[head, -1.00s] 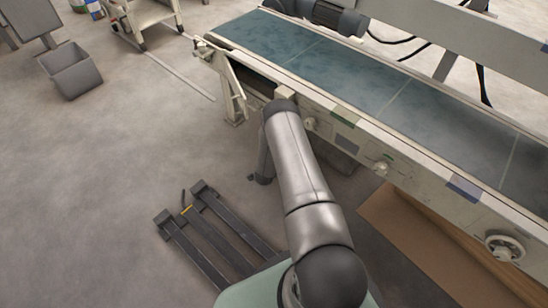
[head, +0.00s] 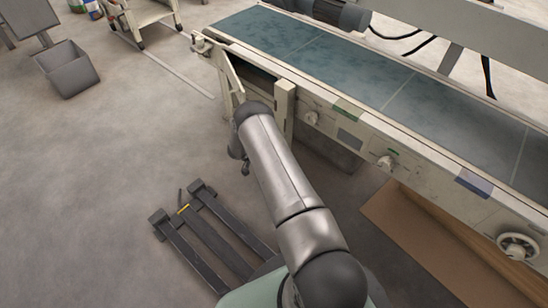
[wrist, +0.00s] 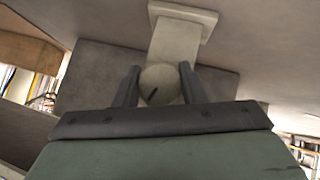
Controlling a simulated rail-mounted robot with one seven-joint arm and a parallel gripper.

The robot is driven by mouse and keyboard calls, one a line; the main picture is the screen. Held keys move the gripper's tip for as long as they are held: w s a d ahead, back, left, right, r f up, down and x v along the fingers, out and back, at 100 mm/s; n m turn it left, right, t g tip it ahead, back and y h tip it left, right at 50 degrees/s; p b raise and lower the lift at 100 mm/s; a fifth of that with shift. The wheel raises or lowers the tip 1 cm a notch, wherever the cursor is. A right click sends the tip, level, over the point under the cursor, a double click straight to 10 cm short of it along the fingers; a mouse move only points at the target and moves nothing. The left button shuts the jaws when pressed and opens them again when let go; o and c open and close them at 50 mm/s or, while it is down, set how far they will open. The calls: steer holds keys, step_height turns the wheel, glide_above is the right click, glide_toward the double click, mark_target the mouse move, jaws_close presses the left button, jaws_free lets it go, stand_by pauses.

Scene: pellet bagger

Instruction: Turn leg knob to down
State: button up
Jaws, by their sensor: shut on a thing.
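In the wrist view, the leg knob (wrist: 160,86) is a pale, round knob with a short dark slanted mark on its face. It sits below a pale block-like post (wrist: 178,40). My gripper (wrist: 160,71) has its two dark fingers on the left and right sides of the knob and is shut on it. In the head view, my arm reaches to the near side of the conveyor (head: 365,125), by its left end. My arm hides the gripper's fingers and the leg knob there.
A pale upright post (head: 284,108) stands just right of my wrist. Other knobs (head: 311,118) and a handwheel (head: 517,246) line the conveyor's side. A dark pallet-like frame (head: 212,232) lies on the floor, and a grey bin (head: 68,70) stands at far left. Floor between them is clear.

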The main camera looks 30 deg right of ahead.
steer(key=shift+n+g+h, duration=0.7)
steer(key=shift+n+g, duration=0.1)
steer(key=shift+g, duration=0.4)
steer(key=shift+r, duration=0.1)
steer(key=shift+d, duration=0.1)
steer(key=o, duration=1)
steer(key=p+v, duration=0.4)
steer(key=v, duration=1.3)
steer(key=shift+w+a, duration=0.2)
steer(key=shift+a, duration=0.05)
steer(key=shift+s, duration=0.1)
